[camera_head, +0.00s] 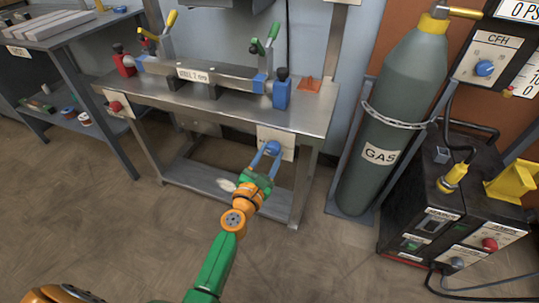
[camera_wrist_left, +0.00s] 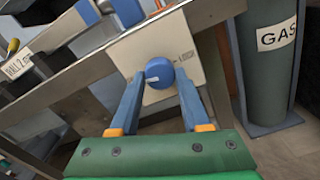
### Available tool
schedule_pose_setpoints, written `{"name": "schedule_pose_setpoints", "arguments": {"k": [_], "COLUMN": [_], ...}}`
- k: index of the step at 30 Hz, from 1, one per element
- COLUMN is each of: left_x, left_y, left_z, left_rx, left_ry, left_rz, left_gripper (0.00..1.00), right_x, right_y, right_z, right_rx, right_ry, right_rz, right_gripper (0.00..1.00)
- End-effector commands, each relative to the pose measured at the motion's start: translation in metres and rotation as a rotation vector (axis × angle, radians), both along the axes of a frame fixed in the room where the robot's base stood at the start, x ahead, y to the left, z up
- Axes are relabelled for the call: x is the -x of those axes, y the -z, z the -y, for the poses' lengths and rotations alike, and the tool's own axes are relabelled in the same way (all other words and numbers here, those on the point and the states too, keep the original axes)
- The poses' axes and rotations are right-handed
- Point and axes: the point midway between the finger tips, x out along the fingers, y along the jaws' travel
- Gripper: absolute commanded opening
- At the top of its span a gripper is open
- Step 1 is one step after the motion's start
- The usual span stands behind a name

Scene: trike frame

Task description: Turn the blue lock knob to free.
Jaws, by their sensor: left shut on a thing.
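The blue lock knob (camera_head: 272,147) sits on a pale label plate (camera_head: 286,152) on the front of the steel bench. In the left wrist view the round knob (camera_wrist_left: 159,72) shows a white mark toward its lower left. Small lettering on the plate (camera_wrist_left: 170,42) right of the knob is hard to read. My left gripper (camera_head: 267,152) reaches up to the knob from below. Its blue fingers (camera_wrist_left: 160,78) are shut on the knob, one on each side. My right gripper is not in view.
The steel bench (camera_head: 225,98) carries a fixture bar (camera_head: 230,82) with clamps and blue blocks. A red knob (camera_head: 115,106) is at its left front. A green gas cylinder (camera_head: 385,130) and a black machine (camera_head: 440,205) stand right. Floor in front is clear.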

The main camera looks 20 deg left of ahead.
Motion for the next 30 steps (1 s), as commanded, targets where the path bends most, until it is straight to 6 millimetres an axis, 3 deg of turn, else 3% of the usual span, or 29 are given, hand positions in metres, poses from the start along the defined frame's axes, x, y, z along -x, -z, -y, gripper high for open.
{"name": "schedule_pose_setpoints", "arguments": {"k": [12, 28, 29, 30], "left_x": [0.0007, 0.0007, 0.0007, 0.0006], "left_y": [0.0027, 0.0027, 0.0027, 0.0025], "left_z": [0.0007, 0.0009, 0.0009, 0.0009], "left_rx": [0.156, 0.174, 0.174, 0.174], "left_ry": [0.0, 0.001, 0.001, 0.001], "left_rz": [-0.011, -0.012, -0.012, -0.011], "left_gripper": [0.0, 0.0, 0.55, 0.65], "right_x": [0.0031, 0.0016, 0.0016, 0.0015], "right_y": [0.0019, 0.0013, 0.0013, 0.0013], "right_z": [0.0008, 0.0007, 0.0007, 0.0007], "right_rx": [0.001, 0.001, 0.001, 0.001], "right_ry": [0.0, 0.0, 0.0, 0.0], "right_rz": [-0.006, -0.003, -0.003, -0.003], "right_gripper": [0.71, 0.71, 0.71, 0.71]}}
